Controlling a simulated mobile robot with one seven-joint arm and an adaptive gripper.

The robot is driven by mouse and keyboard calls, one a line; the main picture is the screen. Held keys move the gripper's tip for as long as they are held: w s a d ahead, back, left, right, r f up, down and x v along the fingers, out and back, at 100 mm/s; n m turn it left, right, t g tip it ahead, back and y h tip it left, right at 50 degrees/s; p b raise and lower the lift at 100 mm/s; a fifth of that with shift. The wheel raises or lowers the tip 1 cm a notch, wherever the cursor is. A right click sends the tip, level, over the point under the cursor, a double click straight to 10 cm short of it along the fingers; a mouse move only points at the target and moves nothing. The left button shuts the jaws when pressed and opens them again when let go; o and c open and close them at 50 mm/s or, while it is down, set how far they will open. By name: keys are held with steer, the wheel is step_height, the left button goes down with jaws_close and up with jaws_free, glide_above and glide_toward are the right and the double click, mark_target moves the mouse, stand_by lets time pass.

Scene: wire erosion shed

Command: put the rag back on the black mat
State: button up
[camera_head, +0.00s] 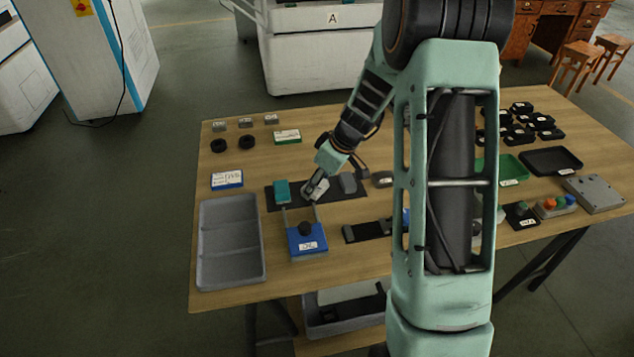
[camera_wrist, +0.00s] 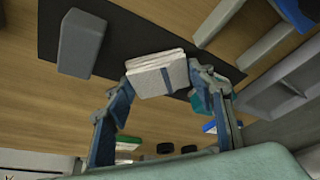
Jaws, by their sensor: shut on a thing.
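The rag (camera_head: 318,186) is a pale folded block of cloth, and it shows clearly in the wrist view (camera_wrist: 158,76). My gripper (camera_head: 315,193) is shut on it, with one finger on each side in the wrist view (camera_wrist: 166,82). The black mat (camera_head: 336,197) lies on the table, and the rag is over its middle part. The mat also fills part of the wrist view (camera_wrist: 130,38) behind the rag. I cannot tell whether the rag touches the mat. My gripper hides some of the mat in the head view.
On the mat, a teal block (camera_head: 281,190) stands left of the rag and a grey block (camera_head: 348,183) right of it. A blue box (camera_head: 306,243) with a dark knob stands in front, and a grey tray (camera_head: 203,262) front left. My arm hides the table's middle right.

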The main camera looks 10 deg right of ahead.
steer(key=shift+f, duration=0.15)
steer(key=o, duration=1.1)
steer(key=shift+r, duration=0.25)
steer(key=v, duration=1.2)
steer(key=shift+p, duration=0.4)
